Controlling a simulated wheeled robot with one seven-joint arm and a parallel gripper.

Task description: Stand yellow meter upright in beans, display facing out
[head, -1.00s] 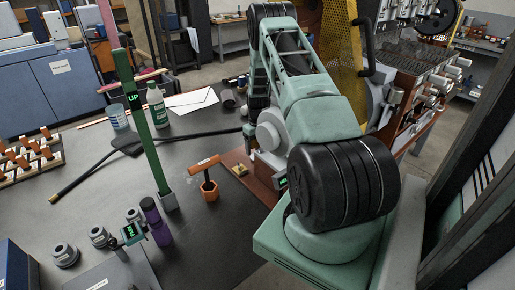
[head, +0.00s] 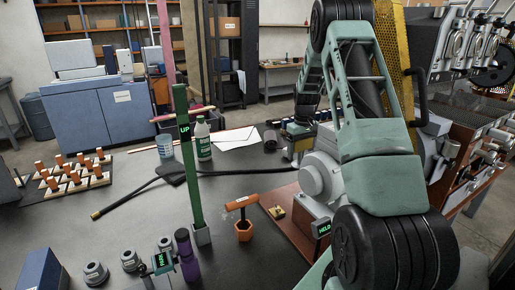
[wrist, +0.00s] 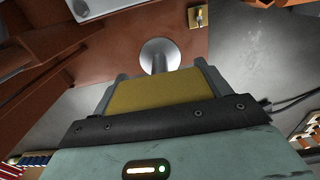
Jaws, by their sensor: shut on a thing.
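In the wrist view, my gripper (wrist: 160,74) is shut on a yellow block-like body (wrist: 152,92), which I take to be the yellow meter. Its display does not show in this view. A round pale metal disc (wrist: 160,54) with a short stem is just beyond the fingers; I cannot tell whether it touches the meter. In the head view, my arm hides most of the gripper and the meter. No beans can be made out clearly in either view.
A brown board (head: 290,222) carries a small yellow piece (head: 277,212) and a box with a green display (head: 323,230). An orange T-handled tool (head: 243,229) and a green post (head: 191,170) stand left on the dark table.

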